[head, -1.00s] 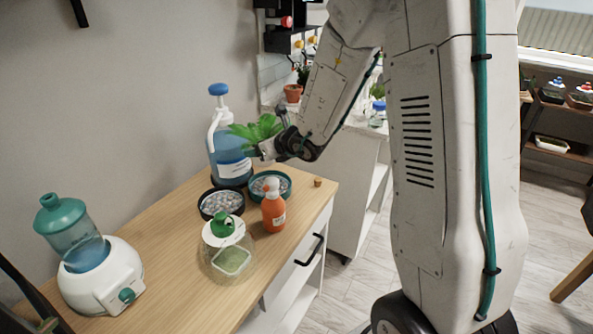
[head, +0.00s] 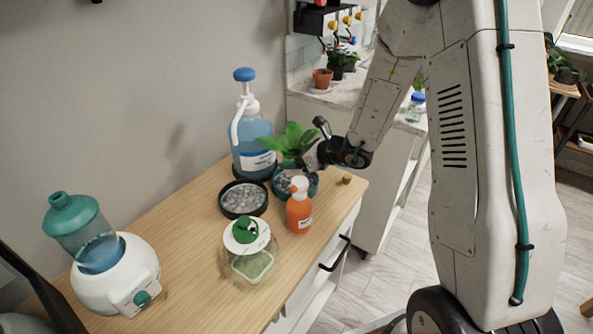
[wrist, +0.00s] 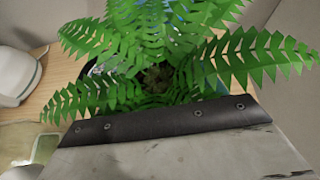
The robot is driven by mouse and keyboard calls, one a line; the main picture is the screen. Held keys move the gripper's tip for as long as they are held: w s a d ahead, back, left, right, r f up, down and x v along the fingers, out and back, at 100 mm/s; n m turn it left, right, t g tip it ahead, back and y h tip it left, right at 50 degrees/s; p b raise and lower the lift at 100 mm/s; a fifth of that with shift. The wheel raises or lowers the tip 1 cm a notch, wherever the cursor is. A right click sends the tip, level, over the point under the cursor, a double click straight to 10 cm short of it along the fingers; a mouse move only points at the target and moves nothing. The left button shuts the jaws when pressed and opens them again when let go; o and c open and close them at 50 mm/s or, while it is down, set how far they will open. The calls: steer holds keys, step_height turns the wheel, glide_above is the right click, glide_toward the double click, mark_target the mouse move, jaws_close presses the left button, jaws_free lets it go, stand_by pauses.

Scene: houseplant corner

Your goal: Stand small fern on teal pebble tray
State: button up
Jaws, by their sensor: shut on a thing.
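The small fern (head: 291,138) has bright green fronds and shows over the teal pebble tray in the head view. My gripper (head: 306,161) is shut on it from the right. Its pot is mostly hidden by the fronds and gripper. The fern (wrist: 150,78) also fills much of the wrist view, seen from above. The teal pebble tray (head: 312,190) is a round tray of grey pebbles behind the orange bottle, partly covered by the fern and gripper. I cannot tell whether the pot touches the pebbles.
A black pebble tray (head: 224,206) sits left of the teal one. A blue pump bottle (head: 252,140) stands close behind. An orange bottle (head: 299,212) stands directly in front. A lidded jar (head: 252,262), a small cork (head: 347,179) and a white dispenser (head: 115,275) share the wooden top.

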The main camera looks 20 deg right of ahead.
steer(key=shift+d+f, duration=0.1)
steer(key=shift+f, duration=2.15)
steer(key=shift+f, duration=0.15)
steer(key=o, duration=1.1)
steer(key=shift+o, duration=0.2)
steer(key=shift+s+d+r, duration=0.2)
steer(key=shift+s+r, duration=0.05)
steer(key=shift+r, duration=0.1)
steer(key=v, duration=1.1)
steer(key=shift+s, duration=0.2)
